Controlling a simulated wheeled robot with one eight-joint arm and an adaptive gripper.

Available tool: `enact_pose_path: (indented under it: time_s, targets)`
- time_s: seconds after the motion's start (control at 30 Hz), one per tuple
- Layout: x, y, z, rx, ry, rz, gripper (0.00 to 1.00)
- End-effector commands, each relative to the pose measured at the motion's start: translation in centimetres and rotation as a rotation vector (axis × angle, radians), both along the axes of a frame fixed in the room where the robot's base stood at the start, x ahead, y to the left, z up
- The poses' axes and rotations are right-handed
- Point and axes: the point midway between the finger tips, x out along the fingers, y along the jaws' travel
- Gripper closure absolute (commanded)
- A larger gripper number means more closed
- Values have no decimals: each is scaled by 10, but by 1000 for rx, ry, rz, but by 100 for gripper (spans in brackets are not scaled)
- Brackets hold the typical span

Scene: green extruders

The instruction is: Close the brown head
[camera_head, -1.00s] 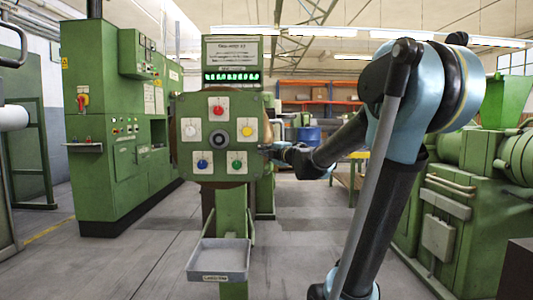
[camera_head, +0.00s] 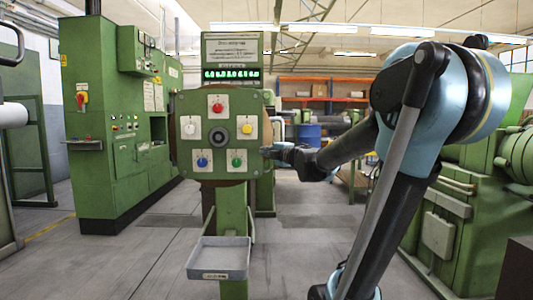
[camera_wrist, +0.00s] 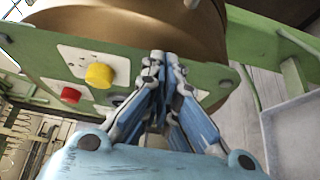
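The brown head (camera_wrist: 135,22) is a large brown cylinder behind a green square control panel (camera_head: 218,108). In the head view, only thin brown edges show beside the panel, and most of the head is hidden. The panel has white, red, yellow, blue and green buttons around a dark centre. My gripper (camera_head: 267,150) is at the panel's right edge, below the yellow button. In the wrist view my gripper (camera_wrist: 160,56) has its fingertips together, close to the panel edge and the brown head. Nothing is seen between them; whether they touch the head is unclear.
A grey tray (camera_head: 195,262) stands low in front of the panel's green post. A green cabinet (camera_head: 88,125) is at left and a green machine (camera_head: 437,235) at right. The grey floor is open around the post.

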Motion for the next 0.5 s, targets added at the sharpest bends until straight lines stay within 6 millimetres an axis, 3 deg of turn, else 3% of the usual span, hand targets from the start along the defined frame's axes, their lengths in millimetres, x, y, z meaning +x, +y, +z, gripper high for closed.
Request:
enact_pose_path:
  time_s: [0.5]
  targets:
    - [-28,-50,6,0,-9,4,100]
